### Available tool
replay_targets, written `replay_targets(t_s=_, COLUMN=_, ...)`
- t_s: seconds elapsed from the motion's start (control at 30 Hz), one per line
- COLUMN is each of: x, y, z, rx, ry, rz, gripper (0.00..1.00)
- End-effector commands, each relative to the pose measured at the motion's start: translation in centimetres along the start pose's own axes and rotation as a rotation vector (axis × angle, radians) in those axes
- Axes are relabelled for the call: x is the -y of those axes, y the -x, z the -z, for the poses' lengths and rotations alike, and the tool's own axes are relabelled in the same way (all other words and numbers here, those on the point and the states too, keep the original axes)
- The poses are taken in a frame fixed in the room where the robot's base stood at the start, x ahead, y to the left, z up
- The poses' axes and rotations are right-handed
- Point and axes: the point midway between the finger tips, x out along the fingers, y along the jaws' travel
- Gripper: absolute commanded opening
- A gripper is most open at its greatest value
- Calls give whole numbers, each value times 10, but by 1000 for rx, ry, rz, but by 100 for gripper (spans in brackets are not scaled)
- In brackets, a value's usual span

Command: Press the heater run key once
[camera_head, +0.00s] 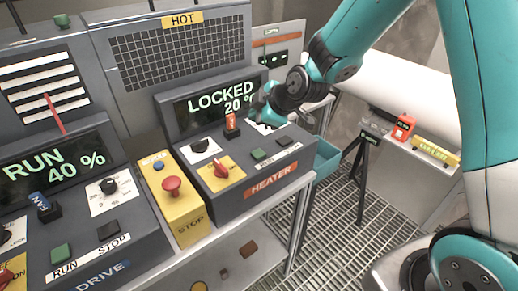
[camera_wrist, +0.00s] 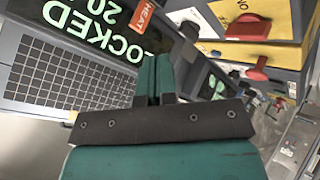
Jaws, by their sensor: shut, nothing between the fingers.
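A red rotary switch (camera_head: 221,168) sits on a yellow plate. My gripper (camera_wrist: 153,82) is shut and empty. In the head view it is beside the display's right end, above and apart from the green key.
Left of the heater box is a yellow stop box with a red mushroom button (camera_head: 171,185). Further left is the drive box (camera_head: 105,262), whose display reads RUN 40 %. A mesh HOT panel (camera_head: 180,55) rises behind. A tripod (camera_head: 362,175) stands right, over grating.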

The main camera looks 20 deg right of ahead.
Motion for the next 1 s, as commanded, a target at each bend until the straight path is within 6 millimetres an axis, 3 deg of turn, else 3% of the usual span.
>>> replay_targets(t_s=0.43, x=7, y=-8, z=-6, rx=1, ry=-3, rz=3, gripper=0)
replay_targets(t_s=1.0, x=44, y=-59, z=-43, rx=0, ry=-3, rz=2, gripper=0)
